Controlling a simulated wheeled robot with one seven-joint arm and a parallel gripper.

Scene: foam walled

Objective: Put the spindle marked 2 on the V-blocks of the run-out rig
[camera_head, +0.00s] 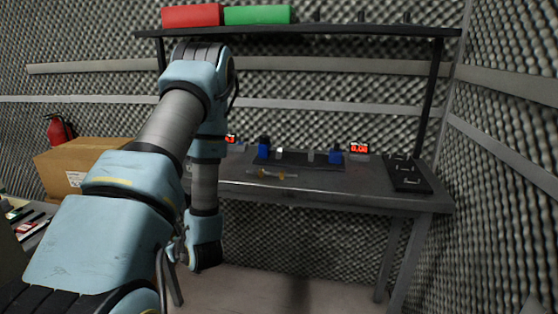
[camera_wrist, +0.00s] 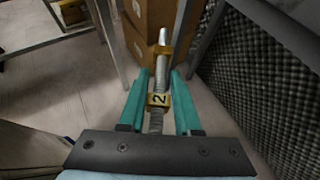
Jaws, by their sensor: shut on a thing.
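The spindle marked 2 (camera_wrist: 158,99) lies lengthwise between the teal fingers of my gripper (camera_wrist: 161,80) in the wrist view. It is a grey metal shaft with a yellow band bearing a black 2, and another yellow band nearer its far end. My gripper is shut on it. In the head view the gripper is mostly hidden by my arm, low and in front of the workbench. The run-out rig (camera_head: 297,161) is a dark plate on the bench with blue-and-black posts at both ends and small pale blocks between them. The V shapes are too small to make out.
Another yellow-banded shaft (camera_head: 272,174) lies on the bench (camera_head: 330,184) before the rig. Red-digit displays (camera_head: 359,148) flank the rig. A black rack (camera_head: 405,174) stands at the right end. A shelf (camera_head: 300,31) overhangs the bench.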

